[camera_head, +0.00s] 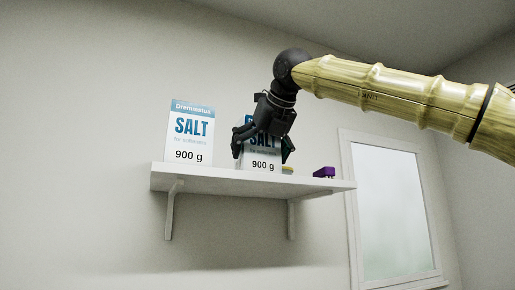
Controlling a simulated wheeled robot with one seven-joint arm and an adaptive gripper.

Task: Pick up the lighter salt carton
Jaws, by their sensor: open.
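Two white and blue salt cartons stand upright on a white wall shelf (225,183). The left carton (189,132) is fully visible and reads "900 g". The right carton (262,165) also reads "900 g", so the labels do not show which is lighter. My gripper (263,152) reaches down from above at the right carton. It is open, with one finger near each side of that carton, and hides much of its upper part. I cannot tell whether the fingers touch it.
A small purple object (324,172) lies near the shelf's right end. A small yellow object (287,170) is partly hidden beside the right carton. There is a bare gap between the cartons. A white-framed window (392,215) is at right.

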